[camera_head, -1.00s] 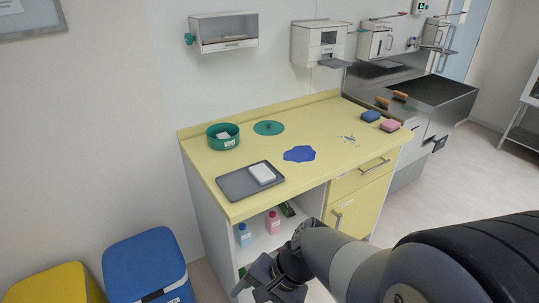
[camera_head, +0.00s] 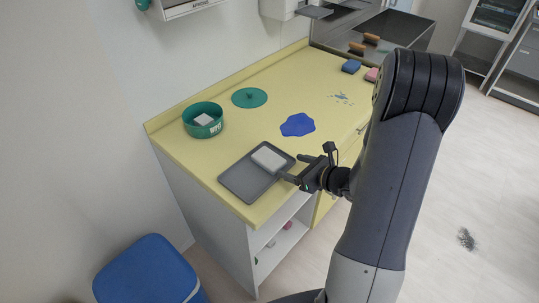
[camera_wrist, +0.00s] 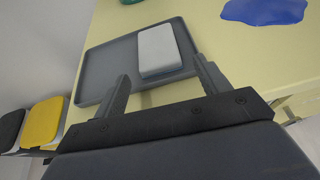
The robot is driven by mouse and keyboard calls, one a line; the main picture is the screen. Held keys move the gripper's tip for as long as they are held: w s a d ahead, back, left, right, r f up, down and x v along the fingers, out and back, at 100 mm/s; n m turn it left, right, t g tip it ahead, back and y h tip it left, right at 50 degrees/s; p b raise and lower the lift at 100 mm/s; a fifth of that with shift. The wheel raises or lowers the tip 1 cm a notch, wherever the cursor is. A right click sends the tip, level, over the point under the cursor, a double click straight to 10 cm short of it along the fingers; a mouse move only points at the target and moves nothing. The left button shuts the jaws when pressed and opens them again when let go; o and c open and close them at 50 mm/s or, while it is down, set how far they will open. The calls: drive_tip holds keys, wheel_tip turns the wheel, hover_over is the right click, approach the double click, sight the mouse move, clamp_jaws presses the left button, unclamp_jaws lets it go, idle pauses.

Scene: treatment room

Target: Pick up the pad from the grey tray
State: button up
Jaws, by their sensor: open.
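The white pad (camera_head: 268,158) lies flat on the right part of the grey tray (camera_head: 243,183), near the front edge of the yellow counter. My gripper (camera_head: 290,168) is at the tray's right side, close to the pad. In the wrist view the pad (camera_wrist: 160,52) lies ahead of and between the two spread fingers of my gripper (camera_wrist: 160,85). The jaws are open and empty. The grey tray (camera_wrist: 97,72) extends to the left of the pad there. I cannot tell whether the right finger touches the tray.
A green bowl (camera_head: 191,128) holding a white item, a green lid (camera_head: 249,97) and a blue spill (camera_head: 297,125) are on the counter (camera_head: 225,140). Blue (camera_head: 351,66) and pink (camera_head: 372,75) sponges lie at the back right. A blue bin (camera_head: 147,272) stands on the floor.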

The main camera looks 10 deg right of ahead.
sight(268, 158)
drive_tip(key=x, duration=0.4)
drive_tip(key=shift+a, duration=0.1)
drive_tip(key=p+x, duration=0.1)
drive_tip(key=x, duration=0.1)
drive_tip(key=p+x, duration=0.1)
drive_tip(key=x, duration=0.1)
drive_tip(key=shift+a+r, duration=0.2)
drive_tip(key=shift+r, duration=0.2)
drive_tip(key=shift+w+a+f, duration=0.25)
drive_tip(key=shift+w+f, duration=0.05)
drive_tip(key=shift+w, duration=0.2)
drive_tip(key=shift+c, duration=0.3)
drive_tip(key=c, duration=0.7)
drive_tip(key=shift+o, duration=0.2)
drive_tip(key=shift+r, duration=0.1)
